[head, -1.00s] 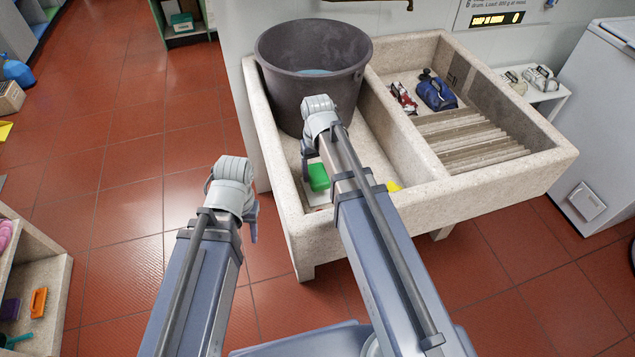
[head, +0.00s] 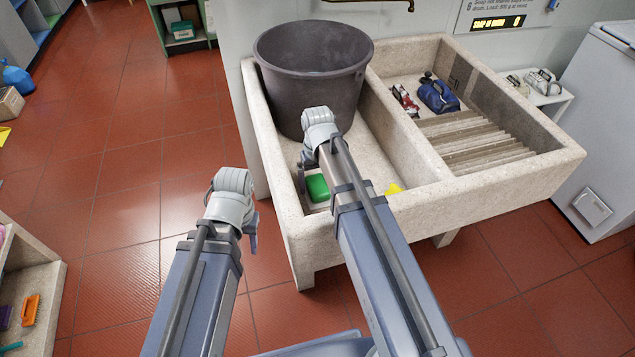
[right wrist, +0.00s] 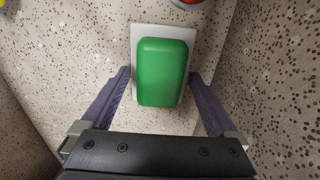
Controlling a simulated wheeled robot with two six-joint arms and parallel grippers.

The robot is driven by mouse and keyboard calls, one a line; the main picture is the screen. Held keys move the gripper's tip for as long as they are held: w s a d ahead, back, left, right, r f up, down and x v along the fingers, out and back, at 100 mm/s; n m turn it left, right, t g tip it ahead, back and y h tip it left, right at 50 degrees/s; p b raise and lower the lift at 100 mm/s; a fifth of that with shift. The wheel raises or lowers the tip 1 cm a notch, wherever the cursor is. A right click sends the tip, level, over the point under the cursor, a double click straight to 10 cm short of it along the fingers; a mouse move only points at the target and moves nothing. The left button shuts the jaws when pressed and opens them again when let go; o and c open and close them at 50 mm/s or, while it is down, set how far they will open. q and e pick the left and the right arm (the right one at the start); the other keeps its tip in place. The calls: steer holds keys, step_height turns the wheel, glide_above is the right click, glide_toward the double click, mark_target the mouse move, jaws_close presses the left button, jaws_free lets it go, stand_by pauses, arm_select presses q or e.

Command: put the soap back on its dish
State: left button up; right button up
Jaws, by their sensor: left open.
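The green soap (head: 318,188) lies in the left basin of the stone washboard (head: 290,210). In the right wrist view the soap (right wrist: 163,72) appears to lie on a white rectangular dish (right wrist: 192,50), whose edges show around it. My right gripper (right wrist: 161,75) is open, with one finger on each side of the soap's near part and small gaps between. In the head view my right gripper (head: 302,180) is mostly hidden behind its wrist. My left gripper (head: 252,232) is open and empty, over the floor left of the basin.
A large dark bucket (head: 312,75) stands at the back of the left basin. A yellow item (head: 393,189) lies right of my right arm. The right basin holds a blue item (head: 438,96) and a red one (head: 404,101). The stone rim surrounds the soap.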

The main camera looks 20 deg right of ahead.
mark_target(317, 184)
steer(key=shift+o, duration=0.2)
step_height(317, 184, up, 12)
steer(key=p, duration=1.2)
steer(key=shift+r, duration=0.15)
